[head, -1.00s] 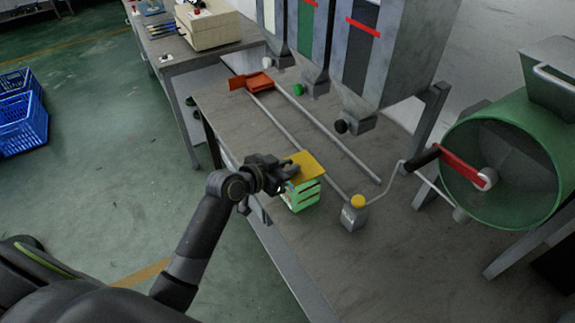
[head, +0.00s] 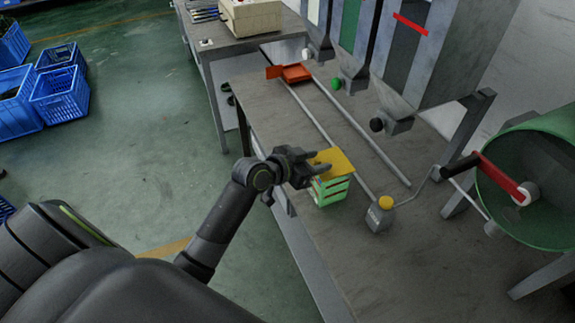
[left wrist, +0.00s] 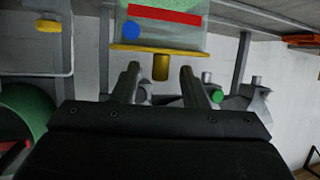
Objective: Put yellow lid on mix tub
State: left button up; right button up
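The yellow lid (head: 338,160) lies flat on top of the green mix tub (head: 331,191), near the table's left edge. In the left wrist view the picture is upside down. There the tub (left wrist: 185,38), with a red stripe and a blue dot, meets the lid (left wrist: 135,47), and the lid's yellow knob (left wrist: 160,68) points down. My left gripper (head: 322,170) is at the lid's left side. Its fingers (left wrist: 158,78) are apart, with the knob between their tips and gaps on both sides. My right gripper is not in view.
Two rails (head: 355,144) run to an orange-red tray (head: 297,73). Hoppers (head: 430,50) and a green drum (head: 535,185) stand behind and right. The table front (head: 420,270) is clear.

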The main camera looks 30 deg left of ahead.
pick_arm(q)
jog(key=b+v, duration=0.1)
jog(key=v, duration=1.5)
jog(key=shift+s+r, duration=0.15)
jog(key=shift+r, duration=0.05)
jog(key=w+a+f+n+g+y, duration=0.1)
jog(key=a+f+n+y, duration=0.1)
jog(key=a+f, duration=0.45)
jog(key=w+a+f+n+y, duration=0.2)
jog(key=a+f, duration=0.1)
jog(key=f, duration=0.7)
jog(key=s+a+f+n+g+y, duration=0.15)
jog(key=s+f, duration=0.25)
jog(key=f, duration=0.5)
jog(key=s+a+f+n+g+y, duration=0.1)
jog(key=s+a+f+g+y, duration=0.2)
jog(key=f, duration=0.7)
jog(key=s+d+f+g+h, duration=0.1)
jog(key=s+d+f+g, duration=0.1)
jog(key=s+f, duration=1)
jog(key=s+d+f+g, duration=0.2)
jog(key=s+d+f, duration=0.2)
jog(key=s, duration=0.5)
jog(key=s+d+f+g, duration=0.1)
jog(key=s+d+f, duration=0.3)
jog(key=s, duration=0.5)
jog(key=shift+f+m+g+h, duration=0.35)
jog(key=shift+f+m, duration=0.1)
